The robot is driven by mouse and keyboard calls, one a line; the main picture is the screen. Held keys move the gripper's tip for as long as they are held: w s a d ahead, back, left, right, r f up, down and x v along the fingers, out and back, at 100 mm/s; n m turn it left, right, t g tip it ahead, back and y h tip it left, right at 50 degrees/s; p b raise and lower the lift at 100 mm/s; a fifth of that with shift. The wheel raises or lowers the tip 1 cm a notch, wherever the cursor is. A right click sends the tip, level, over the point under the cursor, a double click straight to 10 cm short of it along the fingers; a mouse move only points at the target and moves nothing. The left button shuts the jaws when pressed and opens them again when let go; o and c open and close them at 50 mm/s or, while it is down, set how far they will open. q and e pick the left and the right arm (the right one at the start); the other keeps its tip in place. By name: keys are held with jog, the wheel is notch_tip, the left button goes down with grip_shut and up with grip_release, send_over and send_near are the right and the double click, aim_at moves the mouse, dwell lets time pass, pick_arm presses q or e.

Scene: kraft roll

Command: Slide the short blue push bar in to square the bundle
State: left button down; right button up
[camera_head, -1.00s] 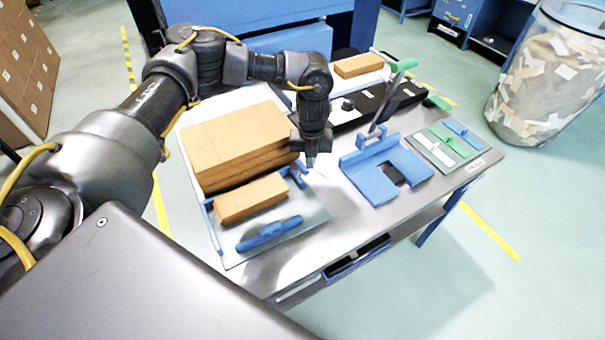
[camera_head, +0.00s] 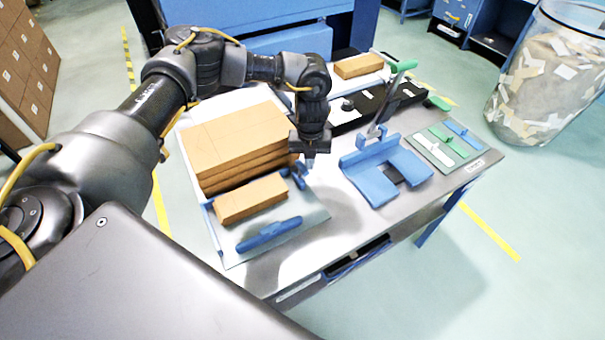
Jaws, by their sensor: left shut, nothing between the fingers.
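The bundle of brown flat cartons (camera_head: 250,198) lies on a thin grey-green board at the front left of the table. The short blue push bar (camera_head: 296,178) stands at the bundle's right end, close to it; I cannot tell whether it touches. My left gripper (camera_head: 310,164) is shut and empty, pointing down just right of and behind the short bar's knob. I cannot tell whether its tips touch the bar. A longer blue bar (camera_head: 268,234) with a grip lies in front of the bundle. My right gripper is out of view.
A tall brown carton stack (camera_head: 235,145) is directly behind the bundle. A blue fixture (camera_head: 385,172) with an upright lever stands to the right. Green, white and blue tools (camera_head: 447,144) lie on a mat further right. Bare metal table shows between board and fixture.

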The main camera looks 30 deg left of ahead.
pick_arm(q)
jog(key=shift+s+a+p, duration=0.55)
jog(key=shift+s+p, duration=0.1)
jog(key=shift+s, duration=0.35)
jog(key=shift+s+a+p, duration=0.6)
jog(key=shift+s, duration=0.35)
jog(key=shift+s+a+p, duration=0.55)
jog(key=shift+s+p, duration=0.1)
jog(key=shift+s, duration=0.35)
jog(key=shift+w+d+f+b, duration=0.1)
jog(key=shift+w+d+b, duration=0.1)
jog(key=shift+w+b, duration=0.15)
jog(key=w, duration=0.1)
jog(key=w+d+b, duration=0.1)
jog(key=w, duration=0.1)
jog(key=w+d+b, duration=0.1)
jog(key=shift+w+d, duration=0.2)
jog(key=shift+d, duration=0.05)
jog(key=shift+w+d, duration=0.3)
jog(key=shift+w, duration=0.2)
